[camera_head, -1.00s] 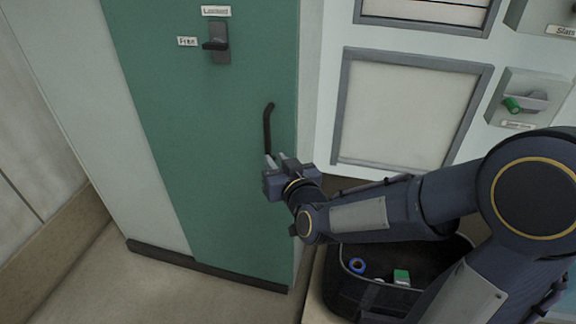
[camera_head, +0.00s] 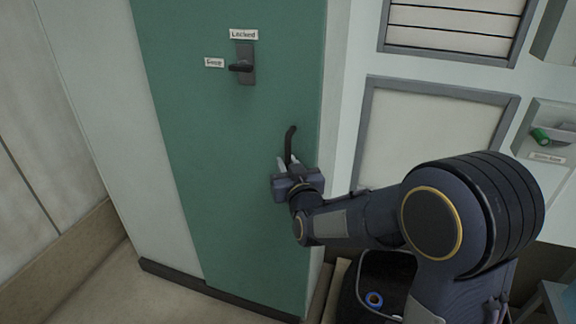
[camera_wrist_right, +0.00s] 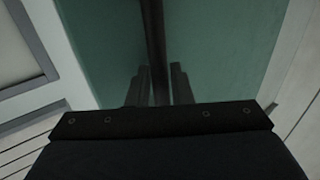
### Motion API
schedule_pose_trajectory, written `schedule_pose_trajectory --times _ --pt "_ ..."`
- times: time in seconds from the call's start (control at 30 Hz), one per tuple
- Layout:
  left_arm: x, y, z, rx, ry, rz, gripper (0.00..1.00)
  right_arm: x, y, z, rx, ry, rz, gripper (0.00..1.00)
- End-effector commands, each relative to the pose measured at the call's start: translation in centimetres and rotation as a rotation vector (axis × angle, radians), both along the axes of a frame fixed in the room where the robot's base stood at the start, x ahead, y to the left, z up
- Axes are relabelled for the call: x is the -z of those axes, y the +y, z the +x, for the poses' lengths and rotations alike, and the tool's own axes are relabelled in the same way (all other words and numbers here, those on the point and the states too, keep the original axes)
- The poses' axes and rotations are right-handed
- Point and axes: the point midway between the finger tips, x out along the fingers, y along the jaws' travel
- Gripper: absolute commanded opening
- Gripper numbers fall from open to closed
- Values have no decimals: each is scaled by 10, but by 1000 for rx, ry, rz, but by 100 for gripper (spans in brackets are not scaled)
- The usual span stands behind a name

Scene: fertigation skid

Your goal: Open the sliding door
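The green sliding door (camera_head: 225,160) stands closed against the white wall panel at its right. Its dark vertical handle (camera_head: 290,140) is near the right edge, and its upper part shows above my gripper. A latch (camera_head: 243,65) higher up has its lever pointing left, toward the "Free" label (camera_head: 214,63); a "Locked" label (camera_head: 244,34) is above it. My right gripper (camera_head: 288,162) is at the handle's lower part. In the right wrist view the handle (camera_wrist_right: 153,40) runs between the two close-set fingers (camera_wrist_right: 160,88), which are shut on it. My left gripper is not in view.
A grey-framed white panel (camera_head: 425,130) and a louvred vent (camera_head: 458,25) are on the wall to the right. A recess with a green-ended valve (camera_head: 541,135) is farther right. A dark bin (camera_head: 352,300) stands below my right arm. The floor at lower left is clear.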

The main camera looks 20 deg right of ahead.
Motion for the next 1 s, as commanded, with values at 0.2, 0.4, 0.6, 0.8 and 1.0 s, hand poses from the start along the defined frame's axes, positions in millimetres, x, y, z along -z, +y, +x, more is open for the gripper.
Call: schedule_pose_trajectory --times 0.2,0.4,0.6,0.8,1.0 --pt "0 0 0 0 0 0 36 0 0 0 0 0 0 5" --pt "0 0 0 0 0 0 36 0 0 0 0 0 0 0" --pt "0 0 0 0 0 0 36 0 2 1 -1 0 0 0" --pt "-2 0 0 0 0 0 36 0 23 14 -5 -1 0 0" --pt "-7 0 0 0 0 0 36 0 63 41 -7 0 -1 0"
